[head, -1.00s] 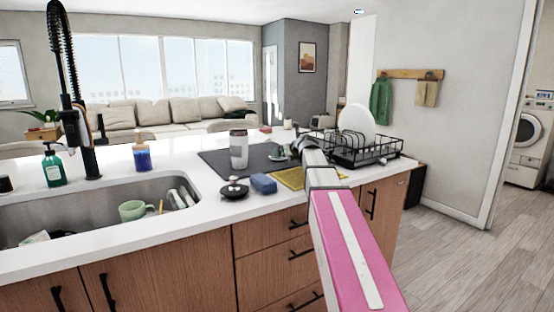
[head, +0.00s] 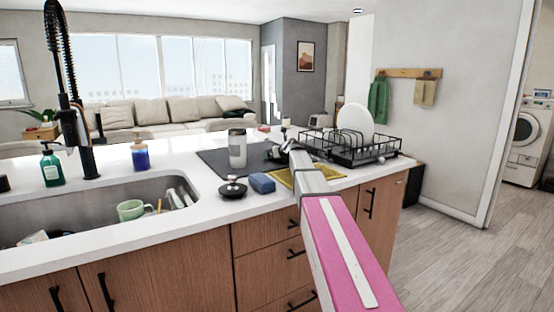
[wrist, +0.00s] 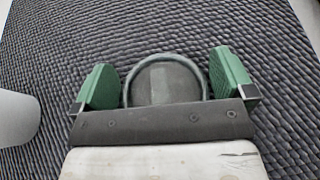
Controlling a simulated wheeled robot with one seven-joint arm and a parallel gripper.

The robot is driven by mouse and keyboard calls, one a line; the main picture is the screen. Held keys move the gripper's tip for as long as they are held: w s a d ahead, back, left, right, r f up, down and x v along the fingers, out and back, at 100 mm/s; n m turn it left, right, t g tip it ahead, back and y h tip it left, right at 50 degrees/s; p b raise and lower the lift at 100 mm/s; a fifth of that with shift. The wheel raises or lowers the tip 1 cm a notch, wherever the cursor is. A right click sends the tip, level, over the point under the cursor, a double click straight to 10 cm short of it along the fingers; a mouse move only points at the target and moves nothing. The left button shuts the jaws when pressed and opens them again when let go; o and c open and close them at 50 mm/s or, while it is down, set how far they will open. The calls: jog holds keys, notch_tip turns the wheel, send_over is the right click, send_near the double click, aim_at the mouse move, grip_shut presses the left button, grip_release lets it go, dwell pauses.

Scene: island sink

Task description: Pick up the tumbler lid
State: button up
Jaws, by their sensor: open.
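The tumbler lid (wrist: 165,84) is a round grey disc with a raised rim. It lies on the dark ribbed mat in the wrist view, between the two green fingers of my gripper (wrist: 161,66). The fingers are open, one close beside each side of the rim; I cannot tell whether either touches it. The near part of the lid is hidden behind my gripper's palm. In the head view my gripper (head: 277,152) is low over the mat and the lid cannot be made out. The tumbler (head: 237,150), pale with a grey top, stands upright left of my gripper; its side shows in the wrist view (wrist: 14,117).
The dark mat (head: 215,158) lies on the white island. A blue sponge (head: 262,183) and a black round stopper-like thing (head: 233,188) lie in front. A black dish rack (head: 372,155) with a white plate stands right. The sink (head: 90,218) is left.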

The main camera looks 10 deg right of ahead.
jog(key=c, duration=0.6)
jog(key=shift+r, duration=0.3)
jog(key=r, duration=0.9)
jog(key=shift+s+a+r, duration=0.1)
jog(key=shift+a+r, duration=0.2)
jog(key=shift+a, duration=0.05)
jog(key=s+a+r+n+g+y, duration=0.1)
jog(key=s+a+r, duration=0.1)
jog(key=a+r, duration=0.2)
jog(key=s+a+r+n+g+y, duration=0.1)
jog(key=s+a+r+n+y, duration=0.1)
jog(key=a+r, duration=0.3)
jog(key=s+a+r+n+g+y, duration=0.1)
jog(key=s+a+r+n+y, duration=0.1)
jog(key=a, duration=0.7)
jog(key=shift+s+r, duration=0.9)
jog(key=shift+r, duration=0.25)
